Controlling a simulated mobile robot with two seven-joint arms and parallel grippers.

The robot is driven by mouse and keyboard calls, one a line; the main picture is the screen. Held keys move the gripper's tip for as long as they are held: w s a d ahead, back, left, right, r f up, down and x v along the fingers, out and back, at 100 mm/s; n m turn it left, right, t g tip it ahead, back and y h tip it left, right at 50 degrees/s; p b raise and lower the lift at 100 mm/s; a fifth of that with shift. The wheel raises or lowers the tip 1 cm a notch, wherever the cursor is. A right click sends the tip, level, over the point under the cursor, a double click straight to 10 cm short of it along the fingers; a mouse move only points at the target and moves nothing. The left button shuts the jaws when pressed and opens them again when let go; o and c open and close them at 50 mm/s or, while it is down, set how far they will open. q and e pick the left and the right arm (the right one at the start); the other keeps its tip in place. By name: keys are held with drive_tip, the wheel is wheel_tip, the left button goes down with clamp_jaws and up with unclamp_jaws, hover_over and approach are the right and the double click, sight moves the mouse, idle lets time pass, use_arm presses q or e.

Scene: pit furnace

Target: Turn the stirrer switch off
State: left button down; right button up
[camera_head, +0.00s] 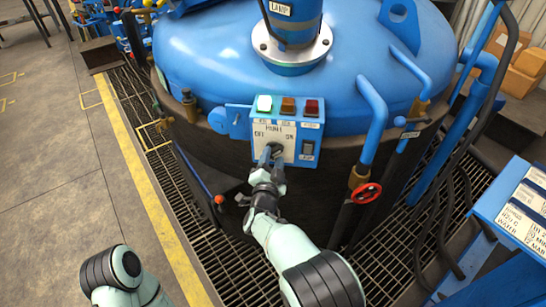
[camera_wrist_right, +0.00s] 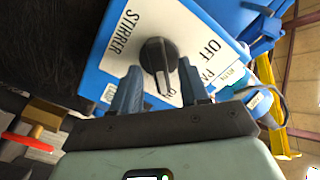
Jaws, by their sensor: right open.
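The stirrer switch is a black rotary knob (camera_wrist_right: 158,58) on a white plate lettered STIRRER and OFF (camera_wrist_right: 208,48). The knob's white mark points down in the right wrist view, towards partly hidden lettering. In the head view the plate sits on a blue control box (camera_head: 290,116), with OFF at left and ON at right; the knob there is partly covered by my gripper. My right gripper (camera_wrist_right: 160,88) is open, its two fingers on either side of the knob's lower end with gaps visible. Whether either finger touches is unclear. My left gripper is out of view.
The box has a lit green lamp (camera_head: 264,103), an orange lamp (camera_head: 288,106), a red lamp (camera_head: 312,108) and a black rocker switch (camera_head: 308,148). Blue pipes and a red handwheel (camera_head: 367,193) stand to the right. A blue ball-ended lever (camera_head: 200,175) is at left.

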drive_tip(key=shift+w+d, duration=0.1)
drive_tip(key=shift+w, duration=0.55)
clamp_jaws()
